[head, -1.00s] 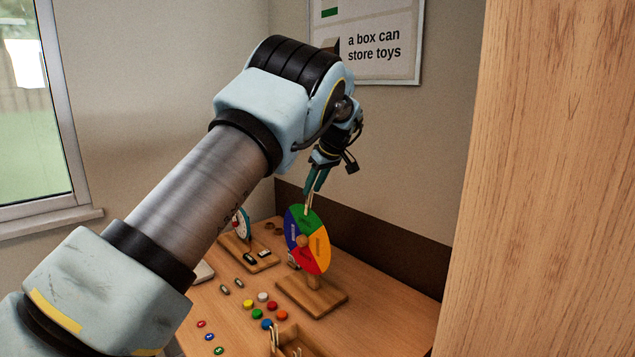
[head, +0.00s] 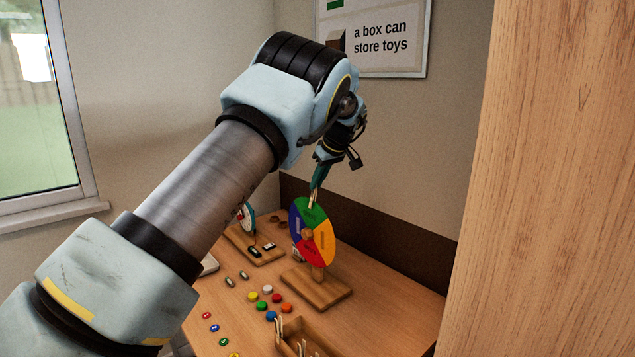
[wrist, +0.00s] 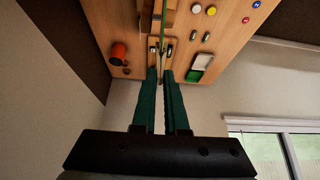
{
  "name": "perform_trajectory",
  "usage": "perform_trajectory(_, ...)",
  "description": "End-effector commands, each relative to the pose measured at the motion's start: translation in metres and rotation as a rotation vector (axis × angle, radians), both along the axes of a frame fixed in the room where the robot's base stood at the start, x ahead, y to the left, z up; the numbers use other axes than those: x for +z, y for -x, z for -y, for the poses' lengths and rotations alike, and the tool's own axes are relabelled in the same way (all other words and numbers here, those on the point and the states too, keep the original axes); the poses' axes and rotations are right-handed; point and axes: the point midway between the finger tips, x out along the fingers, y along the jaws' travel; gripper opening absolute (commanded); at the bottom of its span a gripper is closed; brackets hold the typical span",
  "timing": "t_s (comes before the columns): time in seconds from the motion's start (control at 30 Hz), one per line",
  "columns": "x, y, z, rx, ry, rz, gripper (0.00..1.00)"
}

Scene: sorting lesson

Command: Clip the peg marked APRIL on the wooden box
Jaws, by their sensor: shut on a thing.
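My gripper (head: 315,188) is shut on a pale wooden peg (head: 311,200) at the top of the colour wheel (head: 325,243). The peg's lower end meets the wheel's green top rim. Its marking is too small to read. In the wrist view the two green fingers (wrist: 160,72) point at the wheel, seen edge-on, and largely hide the peg. The wooden box (head: 330,345) is at the bottom of the head view, partly cut off, with several pale pegs standing at it.
The wheel's wooden base (head: 318,292) stands between gripper and box. Coloured buttons (head: 276,298) lie left of it. A small dial on a wooden board (head: 243,245) is farther left. A tall wooden panel (head: 545,180) blocks the right side.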

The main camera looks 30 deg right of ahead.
Motion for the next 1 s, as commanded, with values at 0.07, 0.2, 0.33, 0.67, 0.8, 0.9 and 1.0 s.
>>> perform_trajectory(0.07, 0.001, 0.0, 0.0, 0.0, 0.0, 0.0, 0.0)
perform_trajectory(0.2, 0.004, 0.001, 0.0, 0.0, 0.0, 0.0, 0.0)
perform_trajectory(0.33, 0.011, 0.002, 0.0, 0.0, 0.0, 0.0, 0.0)
perform_trajectory(0.67, 0.026, 0.005, 0.001, 0.0, 0.001, 0.001, 0.0)
perform_trajectory(0.8, 0.033, 0.007, 0.002, 0.0, 0.001, 0.001, 0.0)
perform_trajectory(0.9, 0.037, 0.008, 0.002, 0.0, 0.001, 0.001, 0.0)
perform_trajectory(1.0, 0.042, 0.009, 0.002, 0.0, 0.0, 0.0, 0.0)
